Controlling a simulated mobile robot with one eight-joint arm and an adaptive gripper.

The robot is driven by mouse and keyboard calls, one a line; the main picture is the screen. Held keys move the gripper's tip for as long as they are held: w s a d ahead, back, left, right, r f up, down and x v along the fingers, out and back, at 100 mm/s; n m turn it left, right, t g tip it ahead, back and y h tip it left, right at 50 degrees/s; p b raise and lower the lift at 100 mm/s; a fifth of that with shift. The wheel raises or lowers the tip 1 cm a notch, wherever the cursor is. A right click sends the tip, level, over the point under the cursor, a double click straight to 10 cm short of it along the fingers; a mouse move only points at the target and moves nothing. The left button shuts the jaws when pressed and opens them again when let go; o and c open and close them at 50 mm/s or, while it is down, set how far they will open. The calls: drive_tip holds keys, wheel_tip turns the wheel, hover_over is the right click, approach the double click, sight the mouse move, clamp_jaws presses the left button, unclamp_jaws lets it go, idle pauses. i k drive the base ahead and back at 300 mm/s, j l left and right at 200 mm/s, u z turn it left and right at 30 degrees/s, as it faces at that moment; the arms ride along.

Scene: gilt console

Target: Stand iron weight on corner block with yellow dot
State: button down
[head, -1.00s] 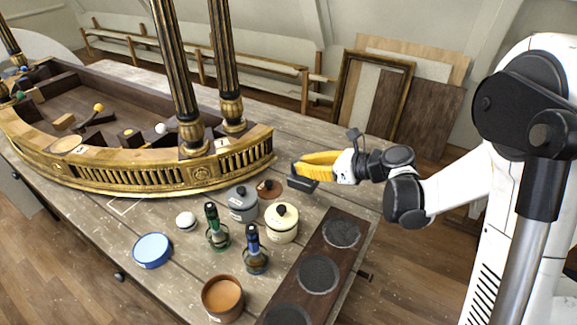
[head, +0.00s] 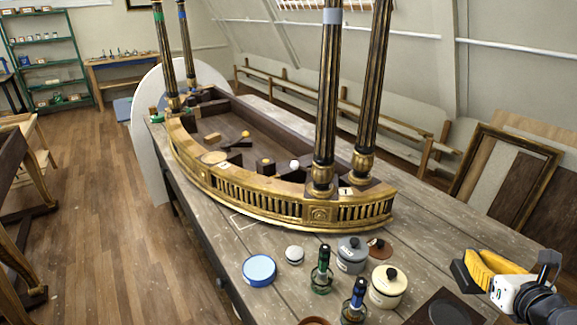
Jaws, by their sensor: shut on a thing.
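My gripper (head: 468,270) is at the lower right in the head view, with yellow fingers closed. A dark, blocky piece shows at its fingertips. I take it for the iron weight, but its outline is hard to separate from the fingertips. The gripper is above the right part of the bench, apart from the gilt console (head: 275,211). Inside the console's frame, a small dark corner block (head: 264,170) bears a yellow dot (head: 266,161).
Tall dark columns (head: 326,95) rise from the console's near right end. A grey pot (head: 351,258), a cream pot (head: 386,290), a green bottle (head: 321,272), a blue bottle (head: 356,300) and a blue-lidded tin (head: 259,269) stand in front. Open floor (head: 110,190) lies left.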

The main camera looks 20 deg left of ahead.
sight(266, 160)
drive_tip(key=k+j+z, duration=0.1)
drive_tip(key=j, duration=0.25)
drive_tip(key=k+j+z, duration=0.1)
drive_tip(key=k+j, duration=0.15)
drive_tip(key=j, duration=0.15)
drive_tip(key=k+j, duration=0.15)
drive_tip(key=j, duration=0.2)
drive_tip(key=k+j+z, duration=0.15)
drive_tip(key=j, duration=0.2)
drive_tip(key=i+j+z, duration=0.15)
drive_tip(key=j, duration=0.8)
drive_tip(key=j+z, duration=0.2)
drive_tip(key=j, duration=0.7)
